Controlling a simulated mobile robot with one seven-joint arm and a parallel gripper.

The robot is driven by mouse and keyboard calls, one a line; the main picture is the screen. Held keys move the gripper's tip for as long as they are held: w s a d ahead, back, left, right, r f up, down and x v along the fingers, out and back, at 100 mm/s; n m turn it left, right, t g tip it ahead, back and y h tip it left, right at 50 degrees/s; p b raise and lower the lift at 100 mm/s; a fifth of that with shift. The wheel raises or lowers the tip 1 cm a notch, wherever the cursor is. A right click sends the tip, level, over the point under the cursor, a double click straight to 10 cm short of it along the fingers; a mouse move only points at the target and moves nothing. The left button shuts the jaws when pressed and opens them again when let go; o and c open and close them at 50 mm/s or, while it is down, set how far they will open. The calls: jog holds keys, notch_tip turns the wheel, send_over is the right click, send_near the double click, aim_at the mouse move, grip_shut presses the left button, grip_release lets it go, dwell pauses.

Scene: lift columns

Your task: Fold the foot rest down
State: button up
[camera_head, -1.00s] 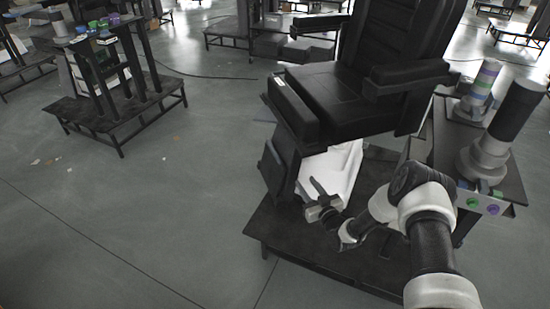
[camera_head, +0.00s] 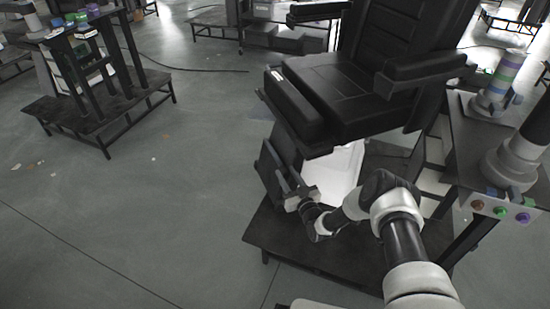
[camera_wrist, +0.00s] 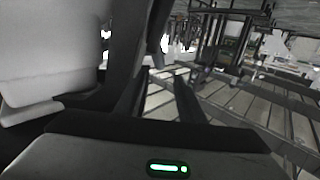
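The black chair's foot rest (camera_head: 270,170) is a dark flat panel hanging steeply below the front of the seat, beside the white chair base. My gripper (camera_head: 287,183) is at the panel's lower right side in the head view. It appears open, with its fingers close to the panel edge; whether they touch it cannot be told. In the wrist view, two dark fingers (camera_wrist: 155,95) stand apart above the gripper body with its green light. A large dark surface beside the left finger is probably the foot rest.
The black seat (camera_head: 335,92) overhangs my gripper. The chair stands on a dark platform (camera_head: 300,250). A side table with a button panel (camera_head: 500,209) and cylinders is at the right. Open grey floor lies to the left.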

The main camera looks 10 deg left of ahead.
aim_at(278, 160)
jog(key=b+x, duration=0.3)
jog(key=x, duration=0.7)
jog(key=shift+f+b, duration=0.15)
jog(key=shift+b, duration=0.15)
jog(key=shift+x, duration=0.8)
jog(key=shift+r, duration=0.2)
grip_shut()
